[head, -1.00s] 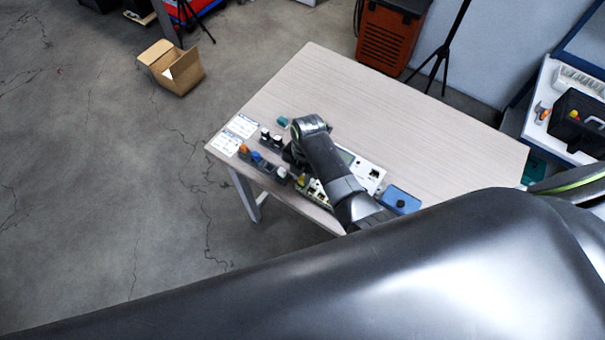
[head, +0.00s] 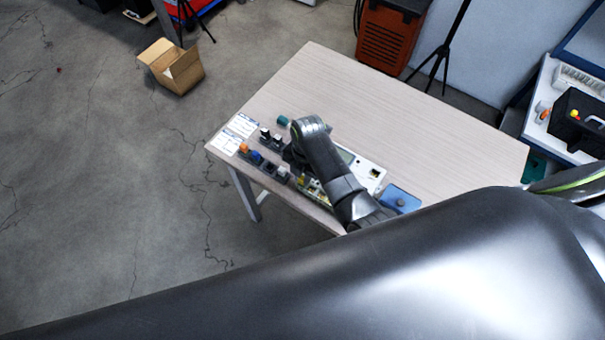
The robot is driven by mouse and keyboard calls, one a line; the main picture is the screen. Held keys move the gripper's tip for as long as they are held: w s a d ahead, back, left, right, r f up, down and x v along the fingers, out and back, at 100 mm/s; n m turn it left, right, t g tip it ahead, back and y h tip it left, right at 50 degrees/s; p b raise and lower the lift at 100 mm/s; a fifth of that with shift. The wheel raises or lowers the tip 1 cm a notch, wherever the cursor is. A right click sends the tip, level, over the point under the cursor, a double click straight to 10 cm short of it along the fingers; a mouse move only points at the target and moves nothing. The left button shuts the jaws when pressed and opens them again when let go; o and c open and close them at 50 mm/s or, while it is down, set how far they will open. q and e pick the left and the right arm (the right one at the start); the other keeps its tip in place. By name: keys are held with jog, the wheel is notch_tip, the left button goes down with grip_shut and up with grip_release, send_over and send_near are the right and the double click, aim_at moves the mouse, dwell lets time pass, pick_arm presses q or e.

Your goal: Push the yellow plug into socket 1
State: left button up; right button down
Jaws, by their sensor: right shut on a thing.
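The yellow plug (head: 301,181) shows as a small yellow patch just below my right gripper (head: 296,164), at the near edge of the table. My right gripper is shut on it; my wrist and forearm hide most of the jaws. The pale socket panel (head: 371,175) lies under and beside my forearm, and part of it shows near the plug. I cannot make out socket 1 or whether the plug touches it. My left gripper is not in view.
Holders with an orange plug (head: 244,148), a blue one and dark ones stand left of my gripper, beside white label sheets (head: 242,125). A teal item (head: 283,120) lies behind. A blue box (head: 401,199) is right of the panel. The table's far part (head: 400,110) is clear.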

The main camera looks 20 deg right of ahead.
jog(key=shift+f, duration=0.1)
jog(key=c, duration=1.1)
grip_release()
jog(key=shift+o, duration=0.2)
jog(key=shift+r, duration=3.55)
